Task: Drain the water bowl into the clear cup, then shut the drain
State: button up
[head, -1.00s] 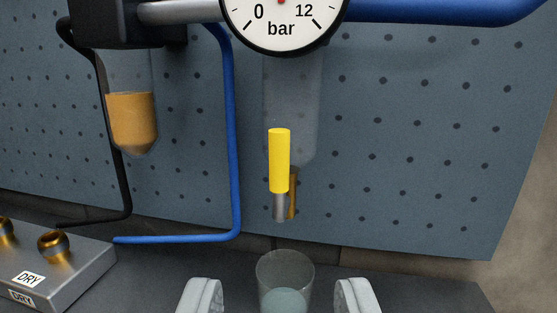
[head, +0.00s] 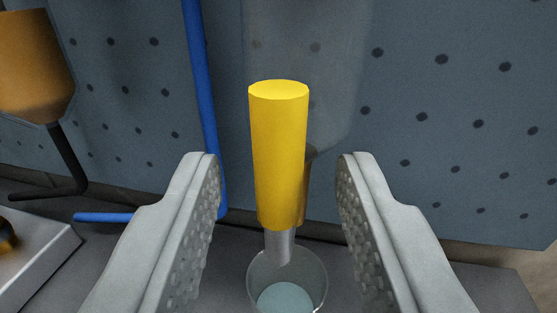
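A yellow drain handle (head: 279,155) stands upright in the middle of the head view, with a grey metal stem (head: 279,245) below it. The clear water bowl (head: 335,75) hangs behind the handle in front of the panel and looks empty. The clear cup (head: 287,275) is below the handle and holds some pale bluish water. My gripper (head: 279,180) is open, with one finger on each side of the yellow handle. There is a visible gap on both sides. The brass drain part is mostly hidden behind the handle.
A blue pegboard panel (head: 440,130) fills the background. A blue pipe (head: 203,90) runs down at the left. A bowl of amber liquid (head: 35,65) with a black tube (head: 68,160) is at the far left. A grey block (head: 35,265) sits lower left.

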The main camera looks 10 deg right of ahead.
grip_shut()
